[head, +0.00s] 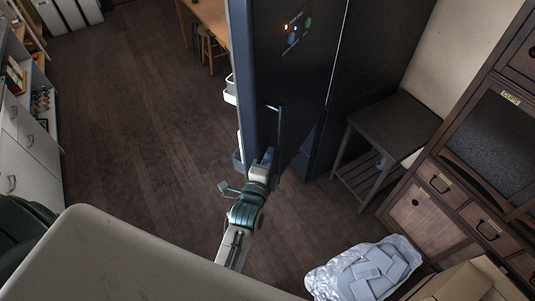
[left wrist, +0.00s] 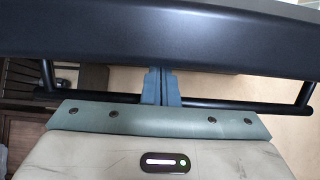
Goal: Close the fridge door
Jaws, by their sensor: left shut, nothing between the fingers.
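The fridge door (head: 262,70) is dark blue-black and stands open in the head view. Pale bins (head: 230,90) on its inner side stick out past its left edge. A dark bar handle (head: 280,122) is on its outer face. My left gripper (head: 268,160) is at the lower part of this handle. In the left wrist view, its two fingers (left wrist: 161,84) are together with nothing between them. They cross in front of the handle bar (left wrist: 225,104), with tips at the door face (left wrist: 200,42). I cannot tell whether they touch it. My right gripper is not in view.
A low dark side table (head: 395,122) stands right of the fridge, beside a wooden cabinet (head: 440,205). A plastic bag of pale blocks (head: 365,270) and a cardboard box (head: 470,283) are at bottom right. Open floor (head: 140,120) lies left of the door.

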